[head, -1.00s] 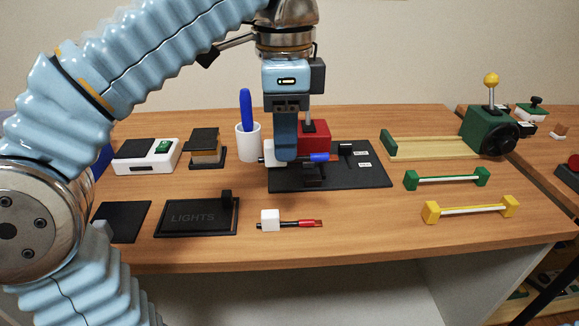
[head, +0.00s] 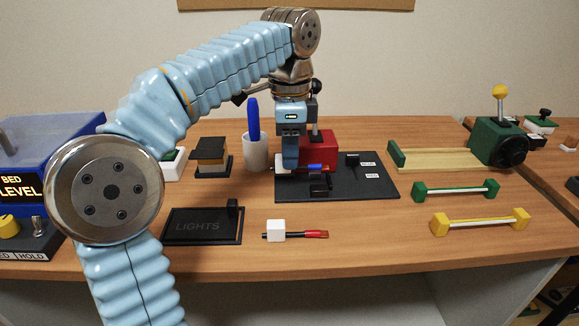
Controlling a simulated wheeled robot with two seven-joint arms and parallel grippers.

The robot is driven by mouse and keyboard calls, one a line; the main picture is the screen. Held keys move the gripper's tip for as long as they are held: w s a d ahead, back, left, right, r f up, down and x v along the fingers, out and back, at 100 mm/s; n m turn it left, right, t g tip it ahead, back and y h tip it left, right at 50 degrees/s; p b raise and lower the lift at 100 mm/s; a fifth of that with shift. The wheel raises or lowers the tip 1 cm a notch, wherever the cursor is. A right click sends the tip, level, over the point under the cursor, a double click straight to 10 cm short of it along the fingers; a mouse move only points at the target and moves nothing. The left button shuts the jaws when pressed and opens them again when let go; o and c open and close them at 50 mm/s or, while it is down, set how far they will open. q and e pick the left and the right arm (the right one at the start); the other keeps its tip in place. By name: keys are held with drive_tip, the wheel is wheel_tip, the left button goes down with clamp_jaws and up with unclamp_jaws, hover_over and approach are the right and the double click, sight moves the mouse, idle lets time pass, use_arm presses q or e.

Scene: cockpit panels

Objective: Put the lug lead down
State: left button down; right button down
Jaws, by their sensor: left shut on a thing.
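My left gripper (head: 290,165) points down over the rear left of the black board (head: 365,186), in front of the red block (head: 320,148). It is shut on the white block of a lug lead with a blue sleeve (head: 314,167), which points right. I cannot tell whether this lead touches the board. Another lug lead, with a white block (head: 276,230) and red sleeve (head: 308,234), lies on the table in front of the board. My right gripper is not in view.
A white cup (head: 255,152) with a blue pen stands left of the board. A black LIGHTS tray (head: 200,226) lies at the front. Green (head: 455,189) and yellow (head: 480,222) bars are at right. A blue BED LEVEL box (head: 50,150) is at far left.

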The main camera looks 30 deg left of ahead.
use_arm(q)
drive_tip(key=f, duration=0.3)
drive_tip(key=shift+w+a+f, duration=0.2)
drive_tip(key=shift+w+a, duration=0.1)
drive_tip(key=shift+w, duration=0.1)
drive_tip(key=shift+f, duration=0.35)
drive_tip(key=shift+f+b, duration=0.1)
drive_tip(key=shift+b, duration=0.25)
drive_tip(key=c, duration=1)
unclamp_jaws()
wheel_tip(320, 180, up, 10)
drive_tip(key=shift+f+p, duration=0.2)
drive_tip(key=shift+p, duration=0.75)
drive_tip(key=shift+r, duration=1.35)
